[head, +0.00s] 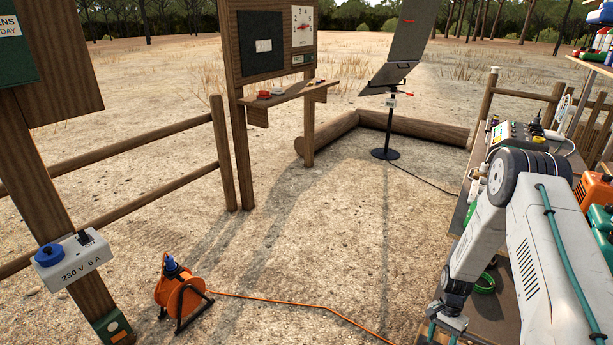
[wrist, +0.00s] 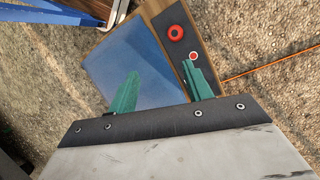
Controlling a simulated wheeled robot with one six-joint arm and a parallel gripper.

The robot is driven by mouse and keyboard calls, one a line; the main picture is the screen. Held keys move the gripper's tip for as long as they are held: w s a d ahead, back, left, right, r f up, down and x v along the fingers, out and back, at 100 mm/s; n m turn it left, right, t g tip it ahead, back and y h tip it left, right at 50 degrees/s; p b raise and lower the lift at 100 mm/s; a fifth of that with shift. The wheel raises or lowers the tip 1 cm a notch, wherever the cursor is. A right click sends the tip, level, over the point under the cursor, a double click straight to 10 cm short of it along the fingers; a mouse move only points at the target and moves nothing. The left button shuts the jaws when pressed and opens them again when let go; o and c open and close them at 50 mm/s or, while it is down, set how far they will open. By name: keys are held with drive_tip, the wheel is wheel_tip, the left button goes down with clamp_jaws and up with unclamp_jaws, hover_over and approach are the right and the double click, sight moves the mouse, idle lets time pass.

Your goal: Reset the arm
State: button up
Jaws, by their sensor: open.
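My gripper (head: 443,334) is at the lower right of the head view, at the end of my white arm, pointing down. In the wrist view its two green fingers (wrist: 161,68) stand well apart, with nothing between them. Beyond the fingers lies a wood-edged board with a blue-grey panel (wrist: 140,55). A dark strip on the board (wrist: 184,52) carries a red ring (wrist: 175,33) and a small red round part (wrist: 193,56). The right finger overlaps this strip in the picture. I cannot tell how far the fingers are from the board.
A workbench (head: 492,322) stands under my arm, with a control box (head: 512,134) and a green ring (head: 485,283). An orange cable reel (head: 184,298) stands on the ground at lower left, its cable running right. Wooden posts and rails (head: 130,153) stand left. Open sandy ground lies between.

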drive_tip(key=s+a+r+n, duration=0.2)
drive_tip(key=r, duration=0.9)
drive_tip(key=s+a+r+n, duration=0.2)
drive_tip(key=a+r, duration=0.1)
drive_tip(key=r, duration=0.9)
drive_tip(key=s+a+r+n, duration=0.2)
drive_tip(key=r, duration=0.9)
drive_tip(key=s+a+r+n+t, duration=0.2)
drive_tip(key=s+a+r, duration=0.2)
drive_tip(key=s+r, duration=0.6)
drive_tip(key=s+a+r+n+t+h, duration=0.1)
drive_tip(key=s+a+r+n+t, duration=0.1)
drive_tip(key=s+r, duration=0.8)
wheel_tip(320, 180, up, 2)
drive_tip(key=shift+s+a+r+n+t, duration=0.1)
drive_tip(key=shift+s+a+n+t, duration=0.25)
drive_tip(key=shift+a+t, duration=0.55)
drive_tip(key=shift+a, duration=0.15)
